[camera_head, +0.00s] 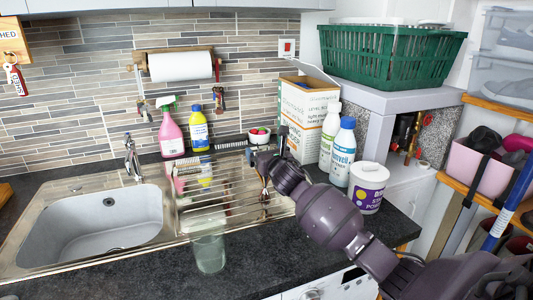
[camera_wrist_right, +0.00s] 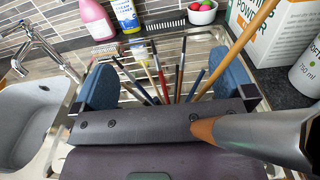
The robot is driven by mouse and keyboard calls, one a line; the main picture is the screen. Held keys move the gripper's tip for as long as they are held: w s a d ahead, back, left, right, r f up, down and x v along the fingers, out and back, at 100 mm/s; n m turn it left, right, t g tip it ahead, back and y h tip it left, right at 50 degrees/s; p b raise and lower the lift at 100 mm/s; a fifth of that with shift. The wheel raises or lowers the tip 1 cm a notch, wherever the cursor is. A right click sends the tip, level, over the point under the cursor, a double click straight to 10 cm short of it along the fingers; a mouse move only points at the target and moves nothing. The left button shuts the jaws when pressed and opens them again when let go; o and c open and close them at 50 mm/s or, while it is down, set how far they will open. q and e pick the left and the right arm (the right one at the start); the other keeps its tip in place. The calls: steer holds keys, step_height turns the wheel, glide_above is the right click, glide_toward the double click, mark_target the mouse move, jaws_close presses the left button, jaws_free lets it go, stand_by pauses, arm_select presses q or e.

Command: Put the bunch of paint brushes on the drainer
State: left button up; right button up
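My right gripper (camera_head: 266,152) is over the right part of the metal drainer (camera_head: 225,222), pointing down at it. In the right wrist view its two blue finger pads (camera_wrist_right: 165,85) are wide apart. The bunch of paint brushes (camera_wrist_right: 160,80) fans out between them, with thin blue, red and tan handles. A thicker wooden handle runs up past the right finger. A silver and brown piece, likely a brush, crosses the palm close to the camera. In the head view the brushes (camera_head: 263,194) show small below the gripper. Whether they rest on the bars is unclear. My left gripper is out of view.
A clear glass (camera_head: 210,252) stands at the drainer's front edge. The sink (camera_head: 105,225) is on the left. A pink spray bottle (camera_head: 171,135), a yellow bottle (camera_head: 198,130) and a small bowl (camera_head: 259,136) stand behind. A box, white bottles and a tub (camera_head: 367,188) stand on the right.

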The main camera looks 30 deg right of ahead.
steer(key=shift+r, duration=0.15)
steer(key=p+v, duration=0.1)
steer(key=v, duration=1.1)
stand_by(0.3)
